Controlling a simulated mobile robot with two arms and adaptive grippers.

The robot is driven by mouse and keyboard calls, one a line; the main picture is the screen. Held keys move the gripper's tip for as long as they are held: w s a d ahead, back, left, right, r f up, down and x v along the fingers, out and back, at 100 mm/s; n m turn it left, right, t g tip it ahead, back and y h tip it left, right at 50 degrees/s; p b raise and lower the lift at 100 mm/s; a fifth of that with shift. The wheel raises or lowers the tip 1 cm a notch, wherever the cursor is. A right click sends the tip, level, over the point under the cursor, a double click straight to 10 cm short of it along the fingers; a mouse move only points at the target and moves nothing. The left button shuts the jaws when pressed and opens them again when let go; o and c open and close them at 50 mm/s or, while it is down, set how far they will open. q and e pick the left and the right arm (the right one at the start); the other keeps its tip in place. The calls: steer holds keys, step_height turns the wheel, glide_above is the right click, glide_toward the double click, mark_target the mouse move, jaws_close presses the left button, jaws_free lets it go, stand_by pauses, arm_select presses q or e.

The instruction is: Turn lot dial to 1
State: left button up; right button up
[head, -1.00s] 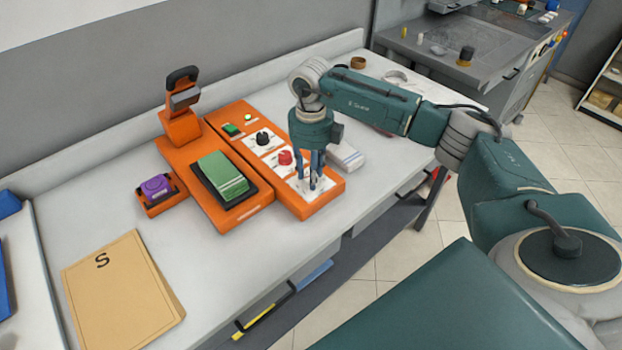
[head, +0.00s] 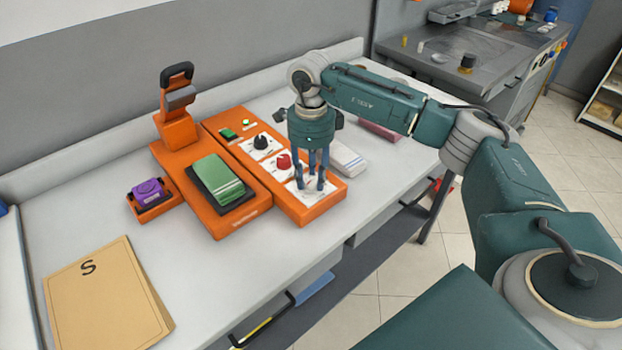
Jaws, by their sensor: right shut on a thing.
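An orange control panel (head: 234,144) lies on the counter. It carries a black dial (head: 261,142), a red dial (head: 284,161) and a green button and green lamp at its far end. At its near end is another white dial plate (head: 294,189). My right gripper (head: 311,187) points down over this plate, its fingers shut around a knob there. The knob is mostly hidden between the fingers, and I cannot read its setting or which dial is the lot dial. My left gripper is not in view.
An orange stapler-like device (head: 179,120) with a green pad (head: 217,178) stands left of the panel. A purple stamp (head: 148,189) and a tan envelope marked S (head: 105,298) lie further left. A white block (head: 347,160) lies right of the panel.

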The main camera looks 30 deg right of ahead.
mark_target(311, 180)
steer(key=shift+w+r+n, duration=0.1)
steer(key=shift+n, duration=0.2)
steer(key=o, duration=1.2)
steer(key=shift+c, duration=0.2)
step_height(311, 180, up, 12)
